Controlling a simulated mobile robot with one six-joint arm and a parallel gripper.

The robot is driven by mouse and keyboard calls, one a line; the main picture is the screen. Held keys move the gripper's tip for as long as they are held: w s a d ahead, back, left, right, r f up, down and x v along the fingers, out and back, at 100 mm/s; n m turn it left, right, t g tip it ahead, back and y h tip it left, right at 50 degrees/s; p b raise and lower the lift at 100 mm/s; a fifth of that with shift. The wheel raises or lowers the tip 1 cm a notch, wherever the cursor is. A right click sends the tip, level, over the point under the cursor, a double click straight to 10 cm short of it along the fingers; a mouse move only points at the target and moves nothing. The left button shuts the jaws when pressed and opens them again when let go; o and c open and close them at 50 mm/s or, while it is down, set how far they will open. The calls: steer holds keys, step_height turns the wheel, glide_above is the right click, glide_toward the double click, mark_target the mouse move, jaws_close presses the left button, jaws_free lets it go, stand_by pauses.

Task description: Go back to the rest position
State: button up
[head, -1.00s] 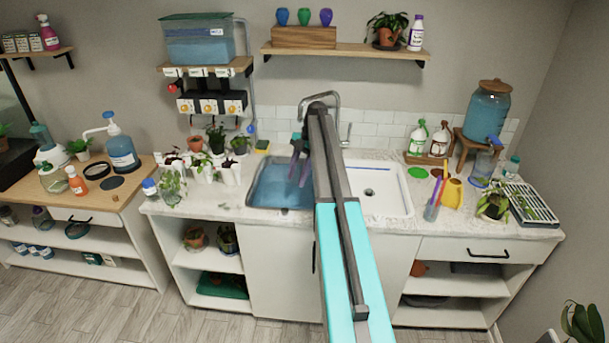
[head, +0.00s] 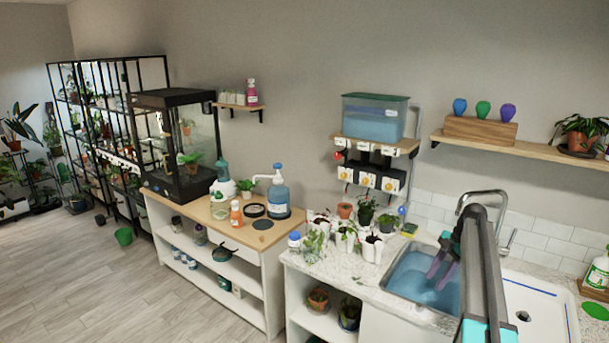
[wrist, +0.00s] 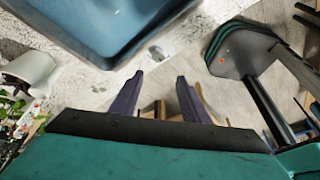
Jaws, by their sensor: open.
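My gripper (head: 441,264) shows in the head view at the end of my raised arm, in front of the blue left basin (head: 409,265) of the sink. Its two purple fingers point downward. In the wrist view my gripper (wrist: 156,97) has its fingers apart with nothing held between them. The basin (wrist: 105,28) fills the upper left there, and the fingertips appear near the counter's front edge, apart from the basin. My arm hides part of the sink and the faucet's lower part.
Several small potted plants (head: 344,238) stand on the speckled counter (head: 372,287) left of the sink. A curved faucet (head: 484,193) rises behind it. A wooden-topped bench (head: 185,213) holds bottles and a glass terrarium (head: 182,145). The grey floor (head: 85,280) is open at left.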

steer(key=s+a+f+m+h, duration=0.1)
steer(key=s+a+f+m, duration=0.6)
steer(key=a, duration=0.4)
steer(key=s+a+f+m+h, duration=0.2)
steer(key=s+a+f+m, duration=0.4)
steer(key=s+a, duration=0.4)
steer(key=s+a+f+m+h, duration=0.1)
steer(key=s+a+f+m, duration=0.4)
steer(key=s+a+f, duration=0.5)
steer(key=s+a+f+g+b, duration=0.1)
steer(key=s+f+g+b, duration=0.1)
steer(key=s+f+b, duration=0.4)
steer(key=s+a+f+g+b, duration=0.1)
steer(key=s+f+g+b, duration=0.2)
steer(key=s+f, duration=1.4)
step_height(320, 180, down, 7)
steer(key=b, duration=0.4)
steer(key=shift+s, duration=0.3)
